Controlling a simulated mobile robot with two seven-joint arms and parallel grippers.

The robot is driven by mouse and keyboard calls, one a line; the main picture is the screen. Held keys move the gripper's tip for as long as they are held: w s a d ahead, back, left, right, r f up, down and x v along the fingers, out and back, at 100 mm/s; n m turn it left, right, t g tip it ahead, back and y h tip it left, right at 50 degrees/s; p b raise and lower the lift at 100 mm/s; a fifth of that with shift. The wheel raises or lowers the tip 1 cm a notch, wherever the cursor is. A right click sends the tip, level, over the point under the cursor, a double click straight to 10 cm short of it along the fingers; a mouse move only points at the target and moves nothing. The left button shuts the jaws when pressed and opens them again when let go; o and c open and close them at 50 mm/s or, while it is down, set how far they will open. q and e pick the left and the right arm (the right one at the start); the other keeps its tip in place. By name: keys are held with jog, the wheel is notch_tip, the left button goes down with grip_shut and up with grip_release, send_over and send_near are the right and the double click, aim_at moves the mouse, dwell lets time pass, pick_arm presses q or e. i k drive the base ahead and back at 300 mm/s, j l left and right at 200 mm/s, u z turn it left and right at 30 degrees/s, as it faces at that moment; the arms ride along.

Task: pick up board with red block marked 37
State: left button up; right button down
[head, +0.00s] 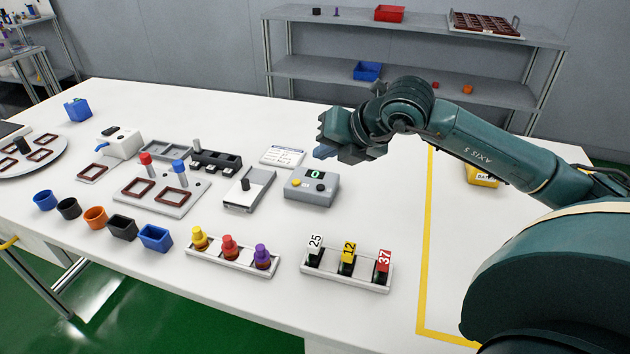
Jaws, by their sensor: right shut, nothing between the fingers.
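A white board (345,278) lies near the table's front edge, right of the middle. It holds a white block marked 25 (315,243), a yellow block marked 12 (348,256) and, at its right end, the red block marked 37 (383,262). My right gripper (324,150) is shut and empty. It hangs above the table behind the board, just beyond a grey box with a green display (311,189). My left gripper is not in view.
Left of the board is a tray (222,260) with yellow, red and purple pegs. Blue, black and orange cups (95,217) stand further left. A yellow tape line (424,230) runs right of the board, with mostly clear table beyond. A shelf (410,75) stands behind.

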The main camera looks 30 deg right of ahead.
aim_at(382, 268)
jog(key=k+j, duration=1.2)
jog(key=k, duration=0.05)
